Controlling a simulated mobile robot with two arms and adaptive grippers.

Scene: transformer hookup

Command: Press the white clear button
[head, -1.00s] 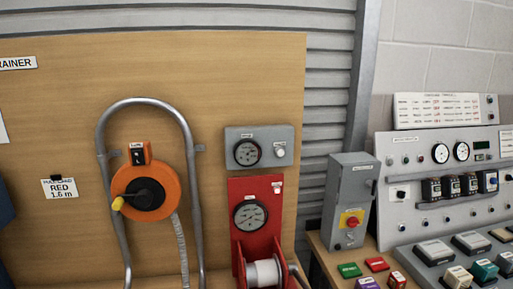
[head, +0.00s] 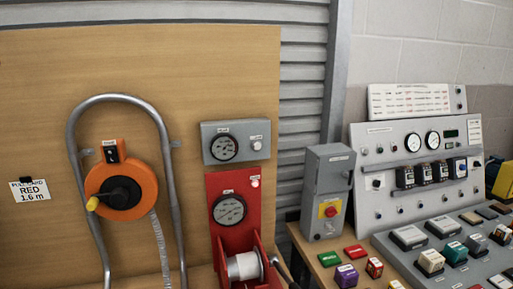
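A small round white button (head: 257,145) sits on the grey gauge box (head: 212,153) fixed to the wooden board, right of its dial. A second small pale button (head: 254,183) sits at the upper right of the red gauge panel (head: 215,190) just below. The small labels above both are too small to read, so I cannot tell which one is the clear button. Neither of my grippers is in view, and nothing covers either button.
An orange cable reel (head: 147,181) and a bent metal tube (head: 73,133) are left of the gauges. A grey switch box (head: 331,170) with a red-and-yellow switch, loose coloured blocks and a control console (head: 385,155) stand to the right.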

